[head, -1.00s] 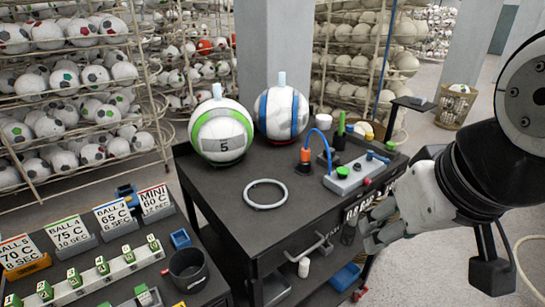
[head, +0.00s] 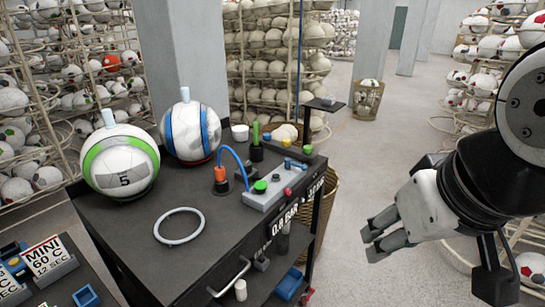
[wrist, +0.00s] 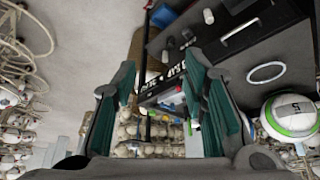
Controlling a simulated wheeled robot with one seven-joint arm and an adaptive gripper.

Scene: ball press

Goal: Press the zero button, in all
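A grey control box (head: 264,200) sits near the right edge of the dark cart top (head: 130,225). It carries a green button (head: 260,186), a small red knob (head: 288,191) on its side and blue and yellow parts near its far end. I cannot read which one is the zero button. My gripper (head: 374,241) is to the right of the cart, over the floor and apart from the box. Its fingers are spread and empty; they also show spread in the wrist view (wrist: 164,85), with the small bright box parts between them in the distance.
A green-striped ball (head: 121,160) and a blue-striped ball (head: 190,132) stand on the cart. Floor to the right is open; a wicker basket (head: 367,99) stands behind.

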